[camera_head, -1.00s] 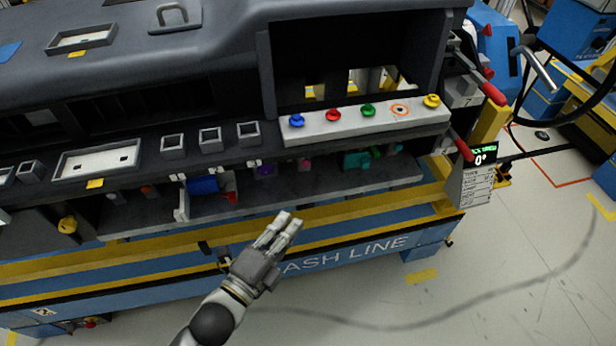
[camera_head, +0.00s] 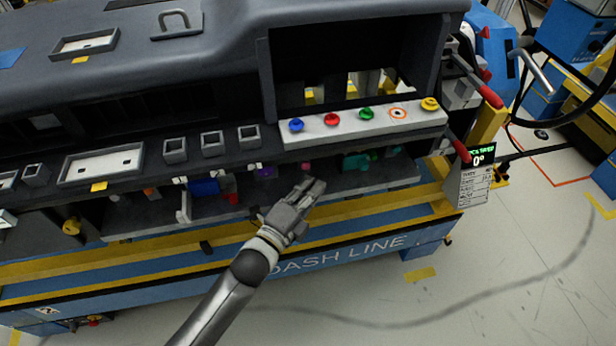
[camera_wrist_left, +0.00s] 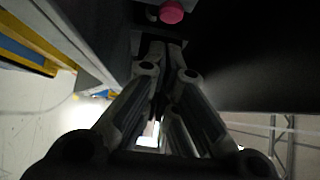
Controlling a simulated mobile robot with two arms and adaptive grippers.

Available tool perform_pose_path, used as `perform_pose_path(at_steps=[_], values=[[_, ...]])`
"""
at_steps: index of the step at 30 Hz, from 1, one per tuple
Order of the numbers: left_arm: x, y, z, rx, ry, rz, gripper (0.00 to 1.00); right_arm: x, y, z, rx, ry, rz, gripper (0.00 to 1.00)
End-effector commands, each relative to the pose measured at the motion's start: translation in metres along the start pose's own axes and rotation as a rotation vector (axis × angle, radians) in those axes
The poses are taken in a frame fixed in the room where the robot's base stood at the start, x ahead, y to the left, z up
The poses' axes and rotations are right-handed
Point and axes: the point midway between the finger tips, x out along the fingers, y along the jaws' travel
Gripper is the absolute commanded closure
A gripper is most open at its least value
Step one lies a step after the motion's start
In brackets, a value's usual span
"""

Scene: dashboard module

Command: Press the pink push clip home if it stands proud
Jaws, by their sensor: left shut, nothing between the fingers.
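The pink push clip (camera_head: 306,166) shows as a small round head under the dashboard's front ledge in the head view. In the left wrist view the pink clip (camera_wrist_left: 171,12) is at the top edge, beyond the fingertips and slightly right of their line. Whether it stands proud I cannot tell. My left gripper (camera_head: 314,187) is shut and empty, just below and in front of the clip, with a gap between them. Its closed fingers (camera_wrist_left: 163,45) point at the clip's area in the left wrist view. My right gripper is not in view.
A purple clip (camera_head: 265,172) and a blue part (camera_head: 204,186) sit left of the pink one; a teal part (camera_head: 356,161) sits right. The dark ledge with the white strip (camera_head: 348,126) of coloured knobs overhangs this space. A lower grey shelf (camera_head: 375,178) lies beneath.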

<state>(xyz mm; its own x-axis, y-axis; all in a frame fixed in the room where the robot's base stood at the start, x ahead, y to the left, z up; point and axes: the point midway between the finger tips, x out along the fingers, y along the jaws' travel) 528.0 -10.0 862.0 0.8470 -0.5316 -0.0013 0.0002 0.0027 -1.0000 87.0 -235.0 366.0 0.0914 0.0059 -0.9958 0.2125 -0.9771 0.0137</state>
Motion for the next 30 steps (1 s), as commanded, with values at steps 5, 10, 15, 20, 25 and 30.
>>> perform_pose_path(at_steps=[5, 10, 15, 20, 25, 30], values=[[0.013, -0.001, 0.013, 0.001, 0.001, -0.001, 1.00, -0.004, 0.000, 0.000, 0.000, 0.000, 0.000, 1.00], [0.016, 0.000, 0.017, -0.001, 0.001, -0.001, 1.00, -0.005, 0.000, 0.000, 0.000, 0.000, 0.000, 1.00], [0.016, 0.000, 0.017, -0.001, 0.001, -0.001, 1.00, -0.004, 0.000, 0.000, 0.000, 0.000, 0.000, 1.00], [0.018, 0.000, 0.019, 0.000, 0.000, -0.001, 1.00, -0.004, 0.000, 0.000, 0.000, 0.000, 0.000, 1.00], [0.030, 0.001, 0.032, 0.003, 0.000, -0.001, 1.00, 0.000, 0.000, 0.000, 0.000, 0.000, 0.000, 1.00], [0.034, -0.002, 0.037, 0.000, -0.004, -0.003, 1.00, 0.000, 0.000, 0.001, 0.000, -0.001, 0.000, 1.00]])
